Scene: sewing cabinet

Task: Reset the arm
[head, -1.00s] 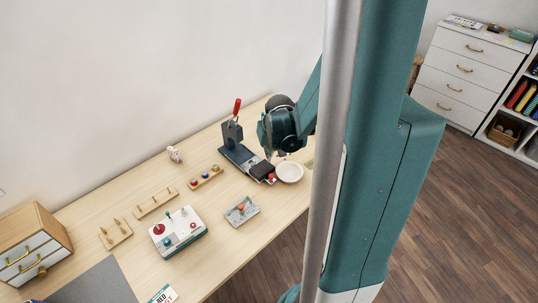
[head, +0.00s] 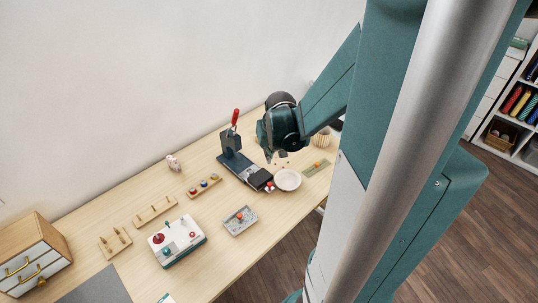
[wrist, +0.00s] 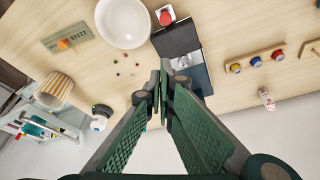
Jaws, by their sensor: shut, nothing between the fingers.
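My gripper (wrist: 162,92) is shut with nothing between its fingers. In the head view my gripper (head: 276,158) hangs above the table, beside the black base of the press with the red handle (head: 235,117) and behind the white bowl (head: 288,180). The wrist view looks down on the table, with the white bowl (wrist: 124,22) and the dark press base (wrist: 183,52) beyond the fingertips. Several tiny beads (wrist: 117,74) lie loose on the table near the bowl.
A red-topped piece (wrist: 166,16) stands by the press base. A rack of coloured knobs (head: 204,187), a white control box (head: 177,241), a small tray (head: 240,220) and a small drawer cabinet (head: 33,258) stand to the left. A striped pot (head: 322,139) stands to the right.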

